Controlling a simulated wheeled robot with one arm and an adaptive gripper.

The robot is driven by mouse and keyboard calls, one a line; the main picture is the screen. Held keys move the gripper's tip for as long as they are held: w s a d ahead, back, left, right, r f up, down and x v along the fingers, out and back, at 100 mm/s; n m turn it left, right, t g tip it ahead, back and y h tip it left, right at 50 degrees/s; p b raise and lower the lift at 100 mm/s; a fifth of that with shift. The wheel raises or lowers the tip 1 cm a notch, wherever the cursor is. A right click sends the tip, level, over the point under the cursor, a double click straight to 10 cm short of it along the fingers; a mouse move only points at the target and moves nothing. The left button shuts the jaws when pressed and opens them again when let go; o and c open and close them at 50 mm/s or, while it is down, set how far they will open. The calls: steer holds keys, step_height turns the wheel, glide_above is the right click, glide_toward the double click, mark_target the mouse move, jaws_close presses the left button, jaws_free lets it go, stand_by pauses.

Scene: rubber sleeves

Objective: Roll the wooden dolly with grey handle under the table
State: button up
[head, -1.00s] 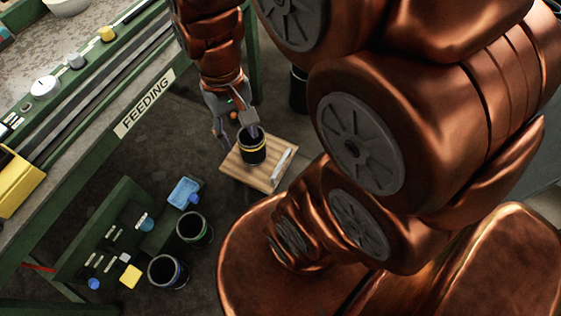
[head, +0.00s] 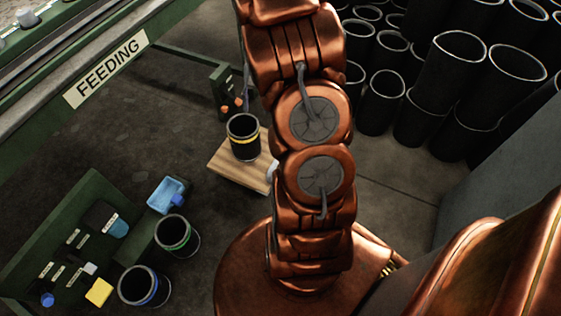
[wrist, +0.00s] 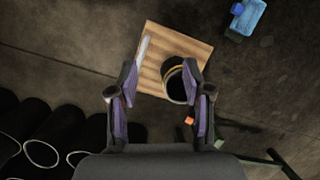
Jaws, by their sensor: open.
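The wooden dolly (head: 226,171) is a light square board on the floor, to the right of the green table with the FEEDING sign (head: 104,72). A black sleeve with a yellow band (head: 243,138) stands on it. The dolly's pale grey handle (wrist: 143,50) lies along its left edge in the wrist view; in the head view my arm hides most of it. My gripper (wrist: 158,70) is open and empty, above the dolly's near side in the wrist view, with the handle and sleeve visible between and beyond its fingers. In the head view my arm mostly hides it.
Many plain black sleeves (head: 381,104) crowd the upper right. Floor between dolly and table is largely clear.

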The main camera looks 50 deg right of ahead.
steer(key=d+f+m+t+y+b, duration=0.1)
steer(key=d+f+b, duration=0.35)
steer(key=f, duration=0.55)
steer(key=d+f+m+b, duration=0.2)
steer(key=d+f+b, duration=0.25)
steer(key=f, duration=0.65)
steer(key=d+f+m+t+y+b, duration=0.1)
steer(key=d+f+b, duration=0.35)
steer(key=f, duration=0.55)
steer(key=x, duration=0.2)
steer(key=b+x, duration=0.1)
steer(key=x, duration=0.2)
steer(key=b+x, duration=0.1)
steer(key=x, duration=0.2)
steer(key=shift+w+d+f, duration=0.15)
steer(key=shift+d+f, duration=0.05)
steer(key=shift+d, duration=0.05)
steer(key=shift+c, duration=0.2)
jaws_close()
